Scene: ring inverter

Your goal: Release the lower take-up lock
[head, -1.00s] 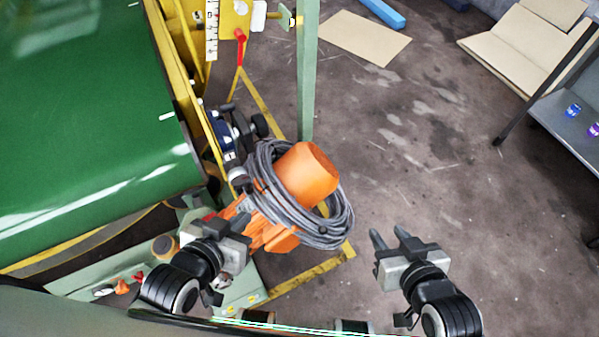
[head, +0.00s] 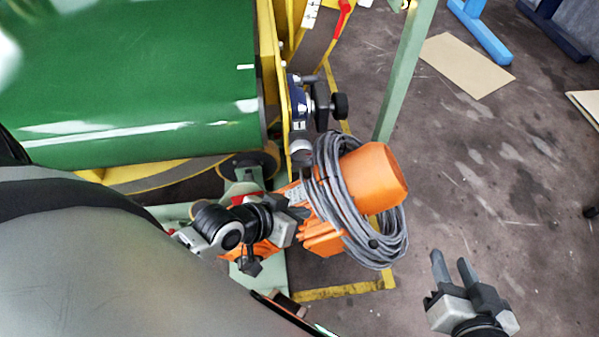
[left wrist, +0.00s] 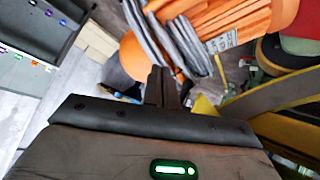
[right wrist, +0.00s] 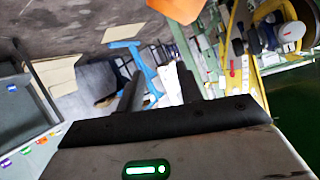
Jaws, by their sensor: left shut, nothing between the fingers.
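A red lever (head: 343,16) is on the yellow frame at the top of the head view. A blue unit (head: 298,98) with a black knob (head: 340,105) is on the frame's side below it. I cannot tell which part is the lower take-up lock. My left gripper (head: 302,211) is shut and empty beside the orange motor (head: 373,178) and its grey cable coil (head: 385,247); whether it touches them is unclear. Its shut fingers show in the left wrist view (left wrist: 163,84). My right gripper (head: 452,262) is open and empty over the floor, right of the coil.
A green belt (head: 130,80) fills the upper left. A pale green post (head: 405,75) stands right of the frame. Cardboard (head: 467,65) and a blue stand (head: 482,35) lie at the back.

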